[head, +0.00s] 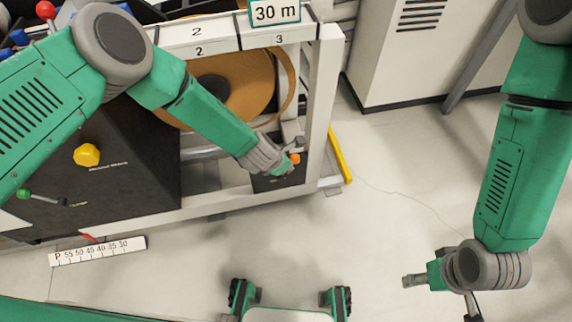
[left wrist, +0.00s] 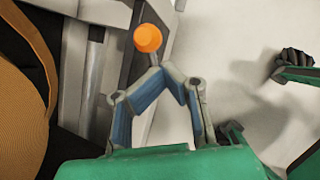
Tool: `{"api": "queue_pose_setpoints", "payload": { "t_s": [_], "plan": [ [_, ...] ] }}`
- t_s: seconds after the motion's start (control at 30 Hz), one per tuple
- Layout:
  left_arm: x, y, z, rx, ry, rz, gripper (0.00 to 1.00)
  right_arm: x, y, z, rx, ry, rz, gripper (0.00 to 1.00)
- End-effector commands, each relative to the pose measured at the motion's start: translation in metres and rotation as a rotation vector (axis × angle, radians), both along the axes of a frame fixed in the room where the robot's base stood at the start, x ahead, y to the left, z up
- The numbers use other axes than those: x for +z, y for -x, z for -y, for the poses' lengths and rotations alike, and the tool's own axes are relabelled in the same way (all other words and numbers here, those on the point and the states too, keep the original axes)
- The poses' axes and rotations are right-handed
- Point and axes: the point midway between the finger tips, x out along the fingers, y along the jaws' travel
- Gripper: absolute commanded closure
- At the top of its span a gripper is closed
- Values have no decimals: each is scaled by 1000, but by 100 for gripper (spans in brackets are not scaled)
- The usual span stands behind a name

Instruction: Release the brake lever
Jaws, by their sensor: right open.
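The brake lever has an orange ball knob (head: 296,158) and sits low at the right end of the machine frame. The knob also shows in the left wrist view (left wrist: 148,38), on a short thin grey stem. My left gripper (head: 289,165) is at the lever. In the left wrist view its fingertips (left wrist: 160,70) come together at the stem just below the knob, and the gripper looks shut on it. The lower stem is hidden behind the fingers. My right gripper (head: 438,292) is open and empty over the floor at the lower right, well away from the lever.
The white machine frame (head: 325,100) holds a brown band roll (head: 250,85) marked 3. A yellow bar (head: 340,155) lies at the frame's foot. A black panel with a yellow knob (head: 87,155) is at left. A white cabinet (head: 410,60) stands behind. The floor at right is clear.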

Motion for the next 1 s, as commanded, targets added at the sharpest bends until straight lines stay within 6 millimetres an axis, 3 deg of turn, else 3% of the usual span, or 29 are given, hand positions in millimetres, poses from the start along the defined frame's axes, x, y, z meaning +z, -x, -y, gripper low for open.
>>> {"api": "queue_pose_setpoints", "payload": {
  "t_s": [0.1,0.4,0.6,1.0],
  "plan": [
    [29,9,-4,0,6,-2,100,13,1,0,0,0,-2,37],
    [80,31,-6,-3,9,-3,100,28,0,0,1,0,0,37],
    [93,37,-5,-3,5,-4,100,31,0,0,1,0,-1,37],
    [94,38,-7,-3,9,-4,100,31,0,0,0,0,-1,37]
  ]
}}
